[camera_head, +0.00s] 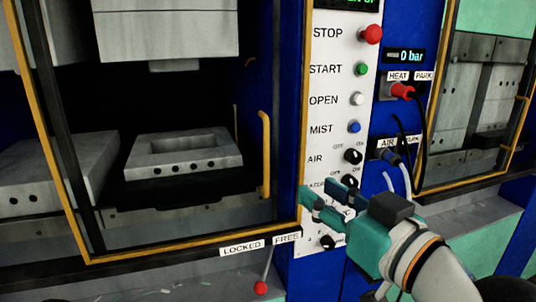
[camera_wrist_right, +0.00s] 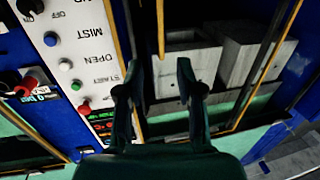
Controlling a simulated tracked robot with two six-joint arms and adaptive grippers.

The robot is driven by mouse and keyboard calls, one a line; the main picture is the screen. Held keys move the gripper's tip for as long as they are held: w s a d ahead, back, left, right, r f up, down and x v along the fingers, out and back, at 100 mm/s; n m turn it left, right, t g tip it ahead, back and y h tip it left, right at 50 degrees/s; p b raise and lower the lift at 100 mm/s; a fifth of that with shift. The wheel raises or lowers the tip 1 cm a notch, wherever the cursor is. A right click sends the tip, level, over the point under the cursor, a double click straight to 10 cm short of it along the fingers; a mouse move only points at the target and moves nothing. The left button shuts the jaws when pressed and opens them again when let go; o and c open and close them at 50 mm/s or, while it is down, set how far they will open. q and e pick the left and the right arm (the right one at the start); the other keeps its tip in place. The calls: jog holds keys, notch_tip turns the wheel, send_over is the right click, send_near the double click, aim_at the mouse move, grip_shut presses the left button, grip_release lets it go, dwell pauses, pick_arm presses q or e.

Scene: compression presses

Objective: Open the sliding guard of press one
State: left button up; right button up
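A sliding guard with a yellow frame (camera_head: 185,246) stands across the opening of the large press at left; no press number is readable. Its upright yellow handle (camera_head: 265,155) is on the right side. Below the frame, a lever with a red knob (camera_head: 260,288) hangs under the labels LOCKED (camera_head: 242,247) and FREE (camera_head: 287,237); I cannot tell its setting. My right gripper (camera_head: 318,193) is in front of the white control panel, right of the guard handle. In the right wrist view, its fingers (camera_wrist_right: 162,70) are apart and empty. My left gripper is out of view.
The white panel (camera_head: 322,70) carries a red stop button (camera_head: 371,34), other buttons and black knobs close to my right gripper. A red plug (camera_head: 402,91) and hoses hang to its right. Another yellow-framed press (camera_head: 480,110) stands at far right.

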aim_at(268, 152)
jog(key=x, duration=1.1)
jog(key=r+x, duration=0.1)
jog(key=x, duration=0.4)
jog(key=shift+w+a, duration=0.2)
jog(key=shift+w, duration=0.05)
jog(key=shift+c, duration=0.2)
grip_shut()
